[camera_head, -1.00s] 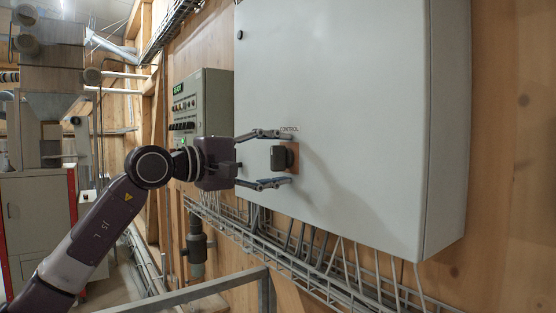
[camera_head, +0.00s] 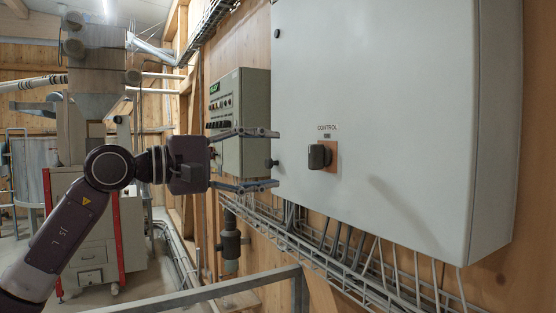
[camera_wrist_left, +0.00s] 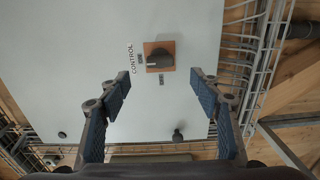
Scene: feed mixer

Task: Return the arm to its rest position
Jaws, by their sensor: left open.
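My left arm (camera_head: 65,225) comes in from the left. My left gripper (camera_head: 276,158) is open and empty, with one finger above the other in the head view. Its fingertips are left of a black rotary knob (camera_head: 319,156) on an orange-brown plate, below the label CONTROL, and apart from it. The knob is on the front of a large grey cabinet (camera_head: 400,90). In the left wrist view the knob (camera_wrist_left: 159,58) shows beyond and between the two blue-padded fingers (camera_wrist_left: 160,85), touching neither. My right gripper is not in view.
A smaller control box (camera_head: 245,110) with buttons is on the wall behind my gripper. Wire cable trays (camera_head: 330,265) run below the cabinet. A metal railing (camera_head: 225,287) crosses the front. A machine with red edges (camera_head: 95,245) stands at the left.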

